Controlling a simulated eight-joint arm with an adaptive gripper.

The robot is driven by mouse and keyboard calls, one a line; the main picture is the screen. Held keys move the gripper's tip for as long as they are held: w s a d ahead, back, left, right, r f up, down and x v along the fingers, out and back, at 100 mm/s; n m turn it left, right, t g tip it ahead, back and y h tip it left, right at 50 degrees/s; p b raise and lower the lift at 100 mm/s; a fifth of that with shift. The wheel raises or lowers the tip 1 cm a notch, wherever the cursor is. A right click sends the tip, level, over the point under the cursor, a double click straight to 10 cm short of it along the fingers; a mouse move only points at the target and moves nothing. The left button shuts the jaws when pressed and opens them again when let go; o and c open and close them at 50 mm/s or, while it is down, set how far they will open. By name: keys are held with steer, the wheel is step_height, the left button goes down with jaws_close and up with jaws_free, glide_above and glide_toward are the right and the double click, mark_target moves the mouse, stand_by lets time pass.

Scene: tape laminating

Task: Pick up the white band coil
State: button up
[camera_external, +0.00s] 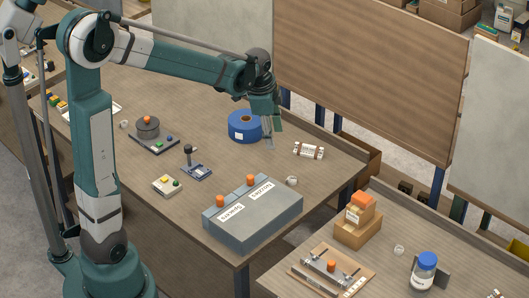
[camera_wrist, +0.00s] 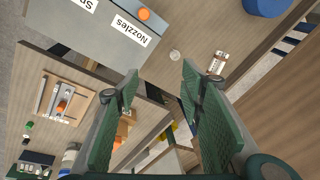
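A small white coil (camera_external: 292,181) lies on the main table, just right of the grey drawer box; this looks like the white band coil. It also shows in the wrist view (camera_wrist: 175,55), small and far off, beyond the gap between my fingertips. My gripper (camera_external: 270,138) hangs above the table beside the blue roll, up and left of the coil in the external view. In the wrist view my gripper (camera_wrist: 160,72) is open, with its green finger pads wide apart and nothing between them. A second small white ring (camera_external: 399,250) lies on the right-hand table.
The blue roll (camera_external: 243,126) stands close to my gripper. A white labelled cylinder (camera_external: 309,151) lies near the table's right edge. The grey drawer box (camera_external: 250,218) has orange knobs. Cardboard boxes (camera_external: 357,230) and a blue-lidded jar (camera_external: 423,268) stand on the other table.

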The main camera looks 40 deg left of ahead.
steer(key=w+f+m+g, duration=0.1)
steer(key=w+f+m, duration=0.2)
steer(key=w+f, duration=0.55)
steer(key=m+g, duration=0.1)
steer(key=m, duration=0.2)
glide_toward(292, 178)
steer(key=shift+d+f+b, duration=0.2)
steer(key=shift+d+b, duration=0.05)
steer(key=shift+b, duration=0.1)
steer(key=shift+w+f, duration=0.1)
steer(key=shift+f, duration=0.05)
steer(key=shift+f, duration=0.1)
steer(key=shift+f, duration=1.2)
steer(key=shift+f, duration=0.1)
steer(key=shift+a+f, duration=0.15)
steer(key=shift+f, duration=2.35)
steer(key=c, duration=0.8)
